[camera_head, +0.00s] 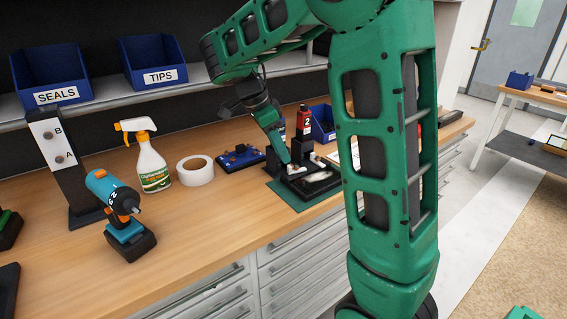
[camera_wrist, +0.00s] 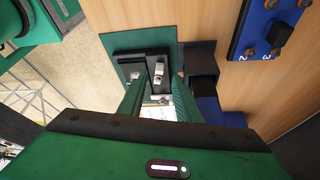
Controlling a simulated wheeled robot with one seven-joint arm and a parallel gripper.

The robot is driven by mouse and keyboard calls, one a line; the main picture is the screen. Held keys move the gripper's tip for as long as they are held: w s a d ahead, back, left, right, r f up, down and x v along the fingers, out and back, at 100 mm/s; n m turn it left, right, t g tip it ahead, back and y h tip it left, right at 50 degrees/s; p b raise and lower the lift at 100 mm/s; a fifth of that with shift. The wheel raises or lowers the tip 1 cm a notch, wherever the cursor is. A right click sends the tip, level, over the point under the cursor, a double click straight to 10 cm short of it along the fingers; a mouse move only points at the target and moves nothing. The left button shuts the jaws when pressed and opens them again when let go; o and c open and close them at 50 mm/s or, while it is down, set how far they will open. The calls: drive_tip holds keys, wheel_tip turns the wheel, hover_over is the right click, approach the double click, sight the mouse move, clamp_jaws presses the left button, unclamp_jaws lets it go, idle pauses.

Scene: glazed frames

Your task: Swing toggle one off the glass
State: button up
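A dark fixture sits on a green mat (camera_head: 298,200) on the bench, under my gripper (camera_head: 287,158). In the wrist view the fixture (camera_wrist: 128,68) has black bars around a dark panel, and small pale metal pieces that look like toggles. One metal toggle (camera_wrist: 159,70) lies just beyond and between my fingertips, and another small pale piece (camera_wrist: 135,75) is left of it. I cannot read which is toggle one. My gripper (camera_wrist: 159,82) shows a gap between its green fingers. No grip on a toggle shows. The glass is hard to make out.
A blue board (camera_head: 240,157) with black knobs lies left of the fixture. White tape (camera_head: 195,171), a spray bottle (camera_head: 148,160) and a drill (camera_head: 122,215) stand further left.

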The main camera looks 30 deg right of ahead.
sight(288, 166)
drive_tip(key=shift+x, duration=2.5)
